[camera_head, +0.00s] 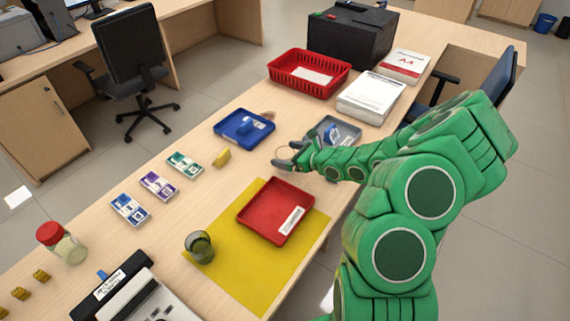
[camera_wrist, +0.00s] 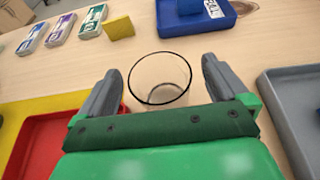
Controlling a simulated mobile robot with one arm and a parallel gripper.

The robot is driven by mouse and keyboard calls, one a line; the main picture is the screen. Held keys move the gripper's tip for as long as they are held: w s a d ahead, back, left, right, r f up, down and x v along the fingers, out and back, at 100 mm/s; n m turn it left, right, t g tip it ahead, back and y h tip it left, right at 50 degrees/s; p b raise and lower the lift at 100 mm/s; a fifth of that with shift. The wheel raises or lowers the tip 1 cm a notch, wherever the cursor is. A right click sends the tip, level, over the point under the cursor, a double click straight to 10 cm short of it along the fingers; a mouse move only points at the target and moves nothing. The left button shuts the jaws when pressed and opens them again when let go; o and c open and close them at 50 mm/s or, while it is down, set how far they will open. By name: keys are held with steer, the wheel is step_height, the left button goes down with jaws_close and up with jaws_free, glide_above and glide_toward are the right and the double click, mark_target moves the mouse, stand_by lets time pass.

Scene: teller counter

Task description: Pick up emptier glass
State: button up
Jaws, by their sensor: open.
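A clear glass (camera_wrist: 160,80) with a dark-looking rim stands on the counter between the spread fingers of my gripper (camera_wrist: 162,68); it looks empty. In the head view only a faint outline of it shows at my gripper (camera_head: 287,155), which is open, with the fingers on either side. I cannot tell whether either finger touches the glass. A second glass (camera_head: 199,248) stands upright on the left edge of the yellow mat (camera_head: 255,283). It looks darker and greenish, as if it holds liquid, and is well apart from my gripper.
A red tray (camera_head: 270,208) lies on the yellow mat. A blue tray (camera_head: 243,126) and a grey tray (camera_head: 350,130) flank my gripper. Banknote bundles (camera_head: 157,186) and a yellow block (camera_head: 221,157) lie left. A red-lidded jar (camera_head: 62,243) stands far left.

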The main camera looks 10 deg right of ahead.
steer(key=shift+w+a+f, duration=0.15)
steer(key=shift+w+a, duration=0.25)
steer(key=c, duration=1.6)
